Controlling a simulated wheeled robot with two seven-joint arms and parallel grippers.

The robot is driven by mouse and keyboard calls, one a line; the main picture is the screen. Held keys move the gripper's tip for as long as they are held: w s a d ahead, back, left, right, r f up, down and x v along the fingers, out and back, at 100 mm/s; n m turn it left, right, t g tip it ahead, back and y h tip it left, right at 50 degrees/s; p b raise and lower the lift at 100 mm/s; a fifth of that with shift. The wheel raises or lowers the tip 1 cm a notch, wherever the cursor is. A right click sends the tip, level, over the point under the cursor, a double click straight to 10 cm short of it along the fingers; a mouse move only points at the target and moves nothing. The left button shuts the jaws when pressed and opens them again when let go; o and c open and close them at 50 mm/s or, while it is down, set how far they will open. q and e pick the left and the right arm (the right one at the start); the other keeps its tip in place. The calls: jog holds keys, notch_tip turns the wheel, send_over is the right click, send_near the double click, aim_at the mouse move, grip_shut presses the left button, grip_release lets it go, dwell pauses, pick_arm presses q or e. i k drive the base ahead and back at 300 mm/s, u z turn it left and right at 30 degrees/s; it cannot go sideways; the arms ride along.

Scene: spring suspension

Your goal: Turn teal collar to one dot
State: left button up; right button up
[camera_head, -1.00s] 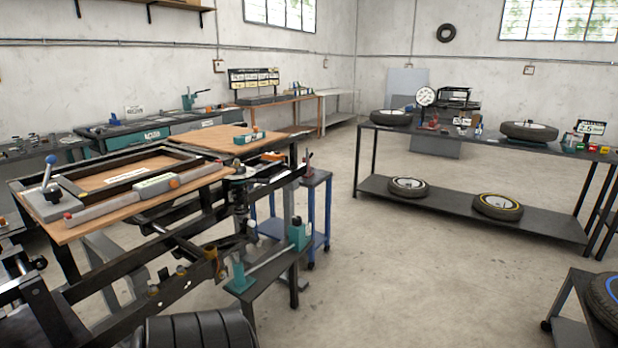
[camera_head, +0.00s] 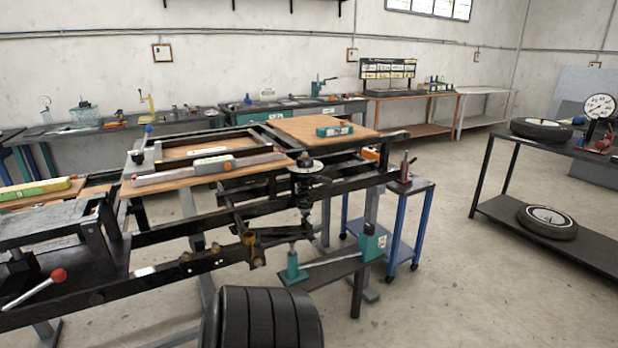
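Neither of my grippers is in view.
A black tyre (camera_head: 262,318) stands in front of the frame. A blue-legged cart (camera_head: 408,186) is right of the spring unit. A dark bench (camera_head: 545,238) with tyres is at the far right. Open concrete floor (camera_head: 470,295) lies at the lower right.

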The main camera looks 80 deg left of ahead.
aim_at(322, 179)
jog(key=u, duration=0.7)
jog(key=i, duration=0.75)
jog(key=u, duration=0.75)
